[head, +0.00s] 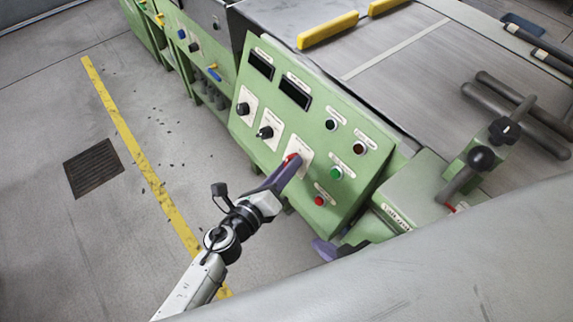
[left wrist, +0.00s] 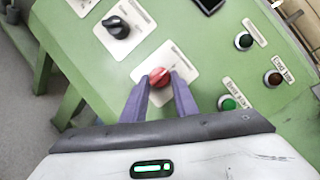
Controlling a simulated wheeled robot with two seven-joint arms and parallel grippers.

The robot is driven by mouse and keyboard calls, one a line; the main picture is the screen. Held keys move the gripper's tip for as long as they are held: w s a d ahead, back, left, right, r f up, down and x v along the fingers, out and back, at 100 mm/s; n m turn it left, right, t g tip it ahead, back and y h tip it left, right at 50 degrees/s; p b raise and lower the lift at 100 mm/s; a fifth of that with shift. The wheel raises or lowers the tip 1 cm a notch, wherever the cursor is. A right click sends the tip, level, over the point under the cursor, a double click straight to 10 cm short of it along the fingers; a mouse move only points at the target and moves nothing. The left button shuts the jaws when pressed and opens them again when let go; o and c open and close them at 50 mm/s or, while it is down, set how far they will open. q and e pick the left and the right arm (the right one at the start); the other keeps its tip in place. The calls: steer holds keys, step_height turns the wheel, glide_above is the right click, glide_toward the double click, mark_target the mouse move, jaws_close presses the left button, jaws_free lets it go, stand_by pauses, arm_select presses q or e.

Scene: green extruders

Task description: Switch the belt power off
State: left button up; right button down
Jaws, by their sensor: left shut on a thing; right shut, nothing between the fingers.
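The green control panel (head: 262,125) has a red rotary switch (head: 293,160) on a white plate at its lower middle. The switch also shows in the left wrist view (left wrist: 160,77), between my left fingertips. My left gripper (head: 289,168) is shut on this red switch, its purple fingers one on each side. The fingers hide part of the switch in the head view. My right gripper (head: 326,248) is low at the panel's bottom right, partly hidden by a large grey surface in front. It is shut and apart from the switch.
Two black knobs (head: 265,132) sit left of the red switch. A green button (head: 336,173) and a red button (head: 320,200) lie to its right. A green machine block with a black-knobbed lever (head: 482,158) stands at right. The floor at left is open, with a drain grate (head: 93,167).

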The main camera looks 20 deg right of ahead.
arm_select(q)
steer(key=o, duration=1)
steer(key=p+v, duration=0.1)
steer(key=v, duration=0.9)
steer(key=shift+s+a+r, duration=0.1)
steer(key=shift+s+r, duration=0.05)
